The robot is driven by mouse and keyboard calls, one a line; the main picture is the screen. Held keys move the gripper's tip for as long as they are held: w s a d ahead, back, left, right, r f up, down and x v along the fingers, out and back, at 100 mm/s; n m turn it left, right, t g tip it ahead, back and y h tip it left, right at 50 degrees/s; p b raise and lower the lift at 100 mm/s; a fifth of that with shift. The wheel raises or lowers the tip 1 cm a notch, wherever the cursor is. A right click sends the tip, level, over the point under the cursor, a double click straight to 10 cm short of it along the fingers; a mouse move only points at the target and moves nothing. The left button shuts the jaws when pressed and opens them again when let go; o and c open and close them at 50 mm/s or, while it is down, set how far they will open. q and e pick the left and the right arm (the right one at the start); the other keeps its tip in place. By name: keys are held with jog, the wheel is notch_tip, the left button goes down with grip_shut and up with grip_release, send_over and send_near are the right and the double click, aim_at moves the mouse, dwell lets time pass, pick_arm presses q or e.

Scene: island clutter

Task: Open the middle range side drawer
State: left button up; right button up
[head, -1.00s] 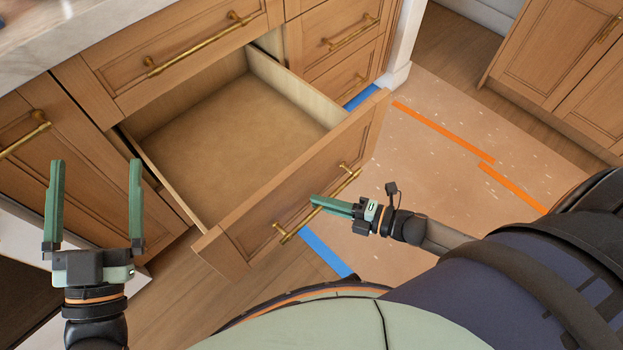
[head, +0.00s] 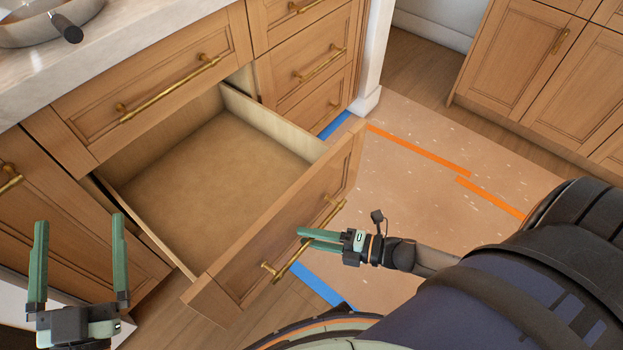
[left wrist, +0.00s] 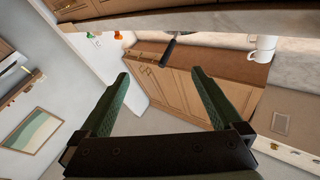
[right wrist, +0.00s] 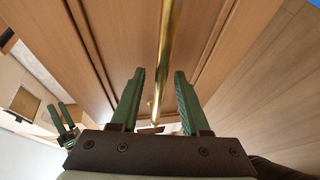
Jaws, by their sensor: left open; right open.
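The middle drawer (head: 215,165) stands pulled far out of the wooden cabinet, and its inside is empty. Its front carries a brass bar handle (head: 283,266). My right gripper (head: 303,238) is at this handle, its fingers pointing at the drawer front. In the right wrist view the open fingers (right wrist: 158,78) have the brass bar (right wrist: 166,45) running between them, with gaps at the sides. My left gripper (head: 79,222) is open and empty, left of the drawer. The left wrist view shows its spread fingers (left wrist: 158,82) with nothing between them.
A closed drawer (head: 160,85) lies above the open one, below a pale countertop with a pan (head: 35,22). More closed drawers (head: 310,65) stand to the right. Brown floor covering (head: 430,170) with orange and blue tape leaves free room at the right.

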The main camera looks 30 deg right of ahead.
jog(key=shift+s+d, duration=0.1)
jog(key=shift+s, duration=0.05)
pick_arm(q)
notch_tip(320, 180, down, 12)
jog(key=n+g+y+p, duration=0.2)
jog(key=g+y, duration=0.1)
jog(key=g, duration=0.1)
jog(key=shift+a+r+g, duration=0.15)
jog(key=shift+a+g, duration=0.15)
jog(key=shift+g, duration=0.1)
pick_arm(e)
jog(key=v, duration=1.2)
jog(key=shift+r, duration=0.15)
jog(key=shift+s+d, duration=0.1)
